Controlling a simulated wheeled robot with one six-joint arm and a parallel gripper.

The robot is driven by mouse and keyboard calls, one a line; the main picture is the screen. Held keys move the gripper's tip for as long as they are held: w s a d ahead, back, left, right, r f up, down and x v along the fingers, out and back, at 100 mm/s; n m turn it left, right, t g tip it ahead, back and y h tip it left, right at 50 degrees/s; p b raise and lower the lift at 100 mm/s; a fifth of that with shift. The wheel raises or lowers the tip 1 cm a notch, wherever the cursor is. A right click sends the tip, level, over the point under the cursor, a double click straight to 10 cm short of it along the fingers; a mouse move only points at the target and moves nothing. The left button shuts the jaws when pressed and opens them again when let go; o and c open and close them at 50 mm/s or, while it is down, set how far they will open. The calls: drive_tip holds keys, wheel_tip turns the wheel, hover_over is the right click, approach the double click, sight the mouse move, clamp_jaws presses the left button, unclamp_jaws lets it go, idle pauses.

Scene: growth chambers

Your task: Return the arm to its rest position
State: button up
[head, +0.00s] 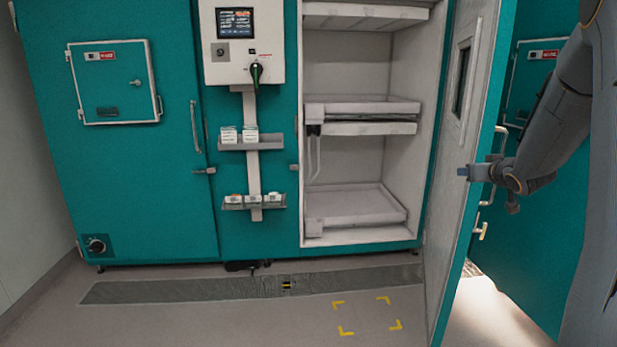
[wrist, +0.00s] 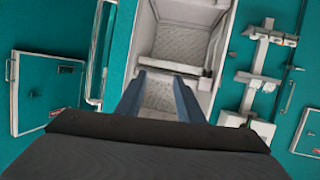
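My arm (head: 560,110) reaches in from the right edge of the head view, bent, with its forearm slanting down to the left. My gripper (head: 465,172) is at its end and overlaps the edge of the open chamber door (head: 462,215) in the picture. I cannot tell whether it touches the door. In the wrist view my gripper (wrist: 159,76) shows two blue fingers spread apart with nothing between them. Behind them is the open chamber interior (wrist: 170,45).
The open chamber holds several white shelves (head: 360,207). The door's handles (head: 480,231) are close to my gripper in the picture. A control panel (head: 237,47) and small racks (head: 250,142) are to the left. Yellow corner marks (head: 345,331) lie on clear floor.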

drive_tip(key=s+a+f+g, duration=0.3)
drive_tip(key=s+a+f, duration=0.25)
drive_tip(key=a, duration=0.35)
drive_tip(key=s+a+f+g, duration=0.3)
drive_tip(key=s+a+f, duration=0.3)
drive_tip(key=a, duration=0.4)
drive_tip(key=s+a+f+g, duration=0.2)
drive_tip(key=s+a, duration=0.3)
drive_tip(key=s, duration=0.3)
drive_tip(key=s+a+f+g+y, duration=0.1)
drive_tip(key=s+a+g, duration=0.1)
drive_tip(key=s+a, duration=0.3)
drive_tip(key=s+a+f+n+g+y, duration=0.1)
drive_tip(key=s+a, duration=0.4)
drive_tip(key=s, duration=0.7)
drive_tip(key=shift+a+f+g, duration=0.4)
drive_tip(key=shift+f+g, duration=0.45)
drive_tip(key=shift+g, duration=0.05)
